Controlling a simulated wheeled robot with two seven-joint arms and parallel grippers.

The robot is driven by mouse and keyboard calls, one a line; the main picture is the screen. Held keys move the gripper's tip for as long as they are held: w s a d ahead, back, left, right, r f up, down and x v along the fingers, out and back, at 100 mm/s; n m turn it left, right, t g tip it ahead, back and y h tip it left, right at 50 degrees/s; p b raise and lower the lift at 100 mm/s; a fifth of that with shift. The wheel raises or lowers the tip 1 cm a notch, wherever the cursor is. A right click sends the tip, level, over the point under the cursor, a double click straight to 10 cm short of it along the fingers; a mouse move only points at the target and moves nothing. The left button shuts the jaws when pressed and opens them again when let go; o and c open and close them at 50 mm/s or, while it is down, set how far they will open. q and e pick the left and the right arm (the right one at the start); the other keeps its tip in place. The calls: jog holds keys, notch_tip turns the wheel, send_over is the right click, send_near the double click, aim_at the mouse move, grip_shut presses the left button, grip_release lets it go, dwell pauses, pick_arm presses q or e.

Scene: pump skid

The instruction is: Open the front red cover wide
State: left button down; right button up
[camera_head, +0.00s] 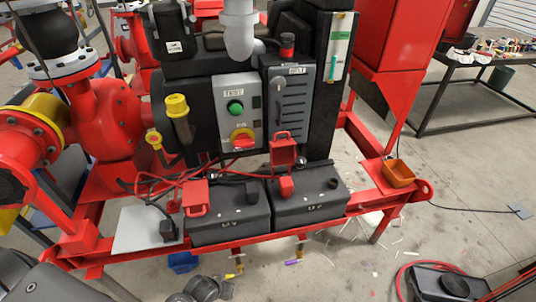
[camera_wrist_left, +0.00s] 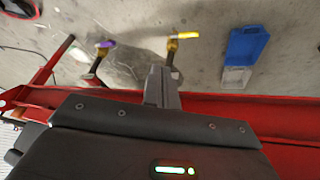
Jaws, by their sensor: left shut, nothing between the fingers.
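Two red covers show in the head view, near two black batteries. One red cover (camera_head: 195,191) sits at the left end of the left battery (camera_head: 240,211). The other red cover (camera_head: 283,152) stands up behind the right battery (camera_head: 322,207), below the grey panel. I cannot tell which is the front one, nor how wide either hinge is swung. My left gripper (camera_wrist_left: 160,86) is shut and empty in the left wrist view, in front of the skid's red rail (camera_wrist_left: 290,119). No right gripper shows.
Red cables (camera_head: 160,178) run behind the left battery. A grey control box (camera_head: 236,112) with a red knob stands above. A blue bin (camera_head: 183,262) lies on the floor below the front rail.

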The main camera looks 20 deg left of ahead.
pick_arm(q)
jog(key=w+r+n+t+b, duration=0.1)
jog(key=w+r+t, duration=0.15)
jog(key=r, duration=0.75)
jog(key=w+r+n+t+b, duration=0.15)
jog(key=w+r, duration=0.25)
jog(key=r, duration=0.5)
jog(key=w+r+n+t+h, duration=0.3)
jog(key=w+r+n+t, duration=0.25)
jog(key=w+r, duration=0.75)
notch_tip(320, 180, up, 8)
jog(key=r+n+h, duration=0.1)
jog(key=n+h, duration=0.3)
send_over(282, 149)
jog(key=s+a, duration=0.1)
jog(key=a, duration=0.4)
jog(key=shift+s+d+f+t, duration=0.1)
jog(key=shift+s+f+t, duration=0.15)
jog(key=shift+t, duration=0.2)
jog(key=shift+d, duration=0.1)
